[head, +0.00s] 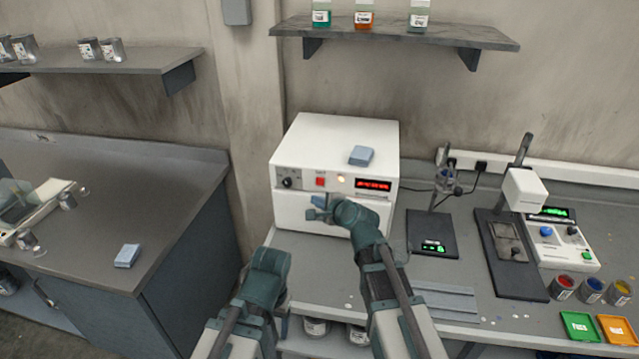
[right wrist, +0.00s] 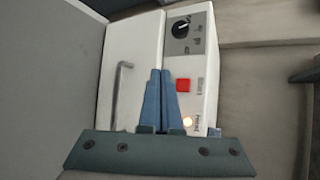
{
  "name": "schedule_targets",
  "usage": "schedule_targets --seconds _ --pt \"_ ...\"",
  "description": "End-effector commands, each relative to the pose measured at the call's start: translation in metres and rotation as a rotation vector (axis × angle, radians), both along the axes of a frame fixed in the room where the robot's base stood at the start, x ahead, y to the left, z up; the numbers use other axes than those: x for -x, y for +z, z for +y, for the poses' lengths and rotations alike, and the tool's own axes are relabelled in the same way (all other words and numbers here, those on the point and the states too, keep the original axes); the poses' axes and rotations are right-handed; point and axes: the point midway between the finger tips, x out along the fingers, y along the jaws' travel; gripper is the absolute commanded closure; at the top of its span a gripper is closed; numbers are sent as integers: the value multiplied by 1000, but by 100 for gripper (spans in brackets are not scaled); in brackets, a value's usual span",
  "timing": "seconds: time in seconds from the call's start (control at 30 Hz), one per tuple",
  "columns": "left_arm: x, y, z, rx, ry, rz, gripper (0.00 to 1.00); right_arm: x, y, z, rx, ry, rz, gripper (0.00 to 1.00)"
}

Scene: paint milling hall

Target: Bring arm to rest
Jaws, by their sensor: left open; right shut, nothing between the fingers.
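My right arm reaches up over the bench in the head view. Its gripper (head: 318,207) is in front of the lower front of the white machine (head: 330,142). In the right wrist view the two blue fingers (right wrist: 162,76) are together, with nothing between them. Behind them are the machine's red button (right wrist: 183,85), dark knob (right wrist: 181,29) and lit lamp (right wrist: 187,121). A grey bar handle (right wrist: 119,90) is left of the fingers; contact cannot be told. My left arm (head: 266,272) is bent low at the bench's left edge; its fingers do not show.
A blue block (head: 361,156) lies on the machine and another (head: 127,256) on the left counter (head: 95,190). Right of my right arm are a black scale (head: 432,240), a stand device (head: 510,245) and paint pots (head: 591,290). A gap separates counter and bench.

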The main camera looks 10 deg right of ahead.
Motion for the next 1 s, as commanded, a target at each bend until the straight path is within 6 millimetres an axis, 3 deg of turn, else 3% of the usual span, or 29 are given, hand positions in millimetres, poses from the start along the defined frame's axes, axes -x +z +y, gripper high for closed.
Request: schedule_targets --seconds 0.13,0.23,0.33,0.43,0.6,0.7,0.83,1.0 --pt "0 0 0 0 0 0 30 11 -8 11 68 59 18 100" --pt "0 0 0 0 0 0 30 42 -32 35 253 226 64 100" --pt "0 0 0 0 0 0 30 93 -66 59 530 495 133 100" --pt "0 0 0 0 0 0 30 152 -98 67 807 802 208 100" --pt "0 0 0 0 0 0 30 237 -125 50 1144 1277 335 100" --pt "0 0 0 0 0 0 30 268 -128 37 1247 1467 397 100" --pt "0 0 0 0 0 0 30 288 -127 26 1305 1603 442 100" --pt "0 0 0 0 0 0 30 292 -126 23 1318 1636 455 100"
